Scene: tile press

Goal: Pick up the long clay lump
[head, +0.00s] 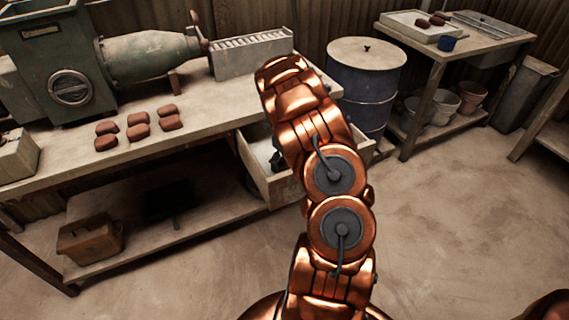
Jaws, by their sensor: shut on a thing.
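Several short reddish-brown clay lumps (138,125) lie in two rows on the workbench (215,115), in front of the green press. More reddish-brown lumps (422,22) lie on a pale tray (403,30) on the far right table. I cannot pick out a clearly longer lump among those in view. My copper arm rises through the middle of the picture and bends over near the bench's right end. My gripper is hidden behind the arm, so I cannot see its jaws or anything in them.
An open drawer (258,178) sticks out under the bench's right end, with something dark inside. A blue drum (366,85) stands beyond it. A brown box (90,240) sits on the low shelf. A blue cup (447,43) stands beside the tray. The floor at right is clear.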

